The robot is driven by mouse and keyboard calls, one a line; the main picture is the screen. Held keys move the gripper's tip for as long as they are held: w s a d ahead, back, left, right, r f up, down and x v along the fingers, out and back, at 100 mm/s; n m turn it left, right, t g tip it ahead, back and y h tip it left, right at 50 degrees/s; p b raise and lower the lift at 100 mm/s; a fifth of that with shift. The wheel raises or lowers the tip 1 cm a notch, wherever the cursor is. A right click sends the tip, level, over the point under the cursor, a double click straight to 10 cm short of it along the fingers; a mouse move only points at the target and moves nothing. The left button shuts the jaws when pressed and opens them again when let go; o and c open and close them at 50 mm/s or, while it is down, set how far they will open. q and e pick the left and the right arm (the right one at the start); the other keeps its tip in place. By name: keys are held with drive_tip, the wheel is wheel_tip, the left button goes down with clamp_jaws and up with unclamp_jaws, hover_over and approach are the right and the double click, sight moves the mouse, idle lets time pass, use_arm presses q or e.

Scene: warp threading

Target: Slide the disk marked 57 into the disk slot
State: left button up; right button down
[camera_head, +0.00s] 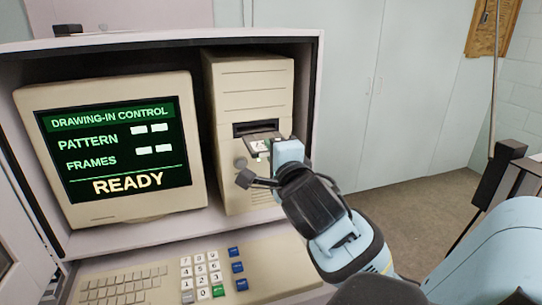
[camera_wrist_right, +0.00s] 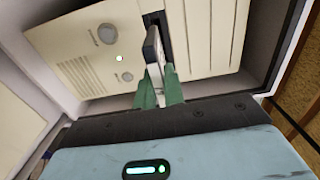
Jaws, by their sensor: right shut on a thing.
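The computer tower (camera_head: 246,178) is beige and stands right of the monitor, with a dark disk slot (camera_head: 256,128) in its front. My right gripper (camera_head: 268,149) is at the tower's front, just below the slot. It is shut on a flat disk (camera_head: 258,146) with a pale label, whose number I cannot read. In the right wrist view the green fingertips (camera_wrist_right: 158,95) pinch the disk (camera_wrist_right: 153,52), seen edge-on, and its far end is at the dark slot (camera_wrist_right: 165,38). I cannot tell whether the end is inside. My left gripper is not in view.
The monitor (camera_head: 117,151) reads "READY", with "PATTERN" and "FRAMES" lines above. A keyboard (camera_head: 125,284) and a keypad (camera_head: 203,274) lie on the ledge below. The cabinet's side wall (camera_head: 316,110) stands close right of the tower. Open floor (camera_head: 425,215) lies further right.

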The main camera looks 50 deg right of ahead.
sight(261, 135)
drive_tip(key=shift+w+d+b, duration=0.25)
drive_tip(key=shift+w+b, duration=0.1)
drive_tip(key=shift+w, duration=0.05)
drive_tip(key=shift+w+d, duration=0.35)
drive_tip(key=shift+w, duration=0.25)
drive_tip(key=shift+b+x, duration=0.35)
drive_tip(key=shift+x, duration=1.1)
drive_tip(key=shift+w+d, duration=0.35)
drive_tip(key=shift+w, duration=0.25)
drive_tip(key=shift+x, duration=0.9)
drive_tip(key=shift+w+d, duration=0.3)
drive_tip(key=shift+w, duration=0.3)
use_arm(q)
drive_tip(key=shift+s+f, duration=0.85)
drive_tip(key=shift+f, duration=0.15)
use_arm(e)
drive_tip(key=shift+d+r, duration=0.2)
drive_tip(key=shift+r, duration=0.15)
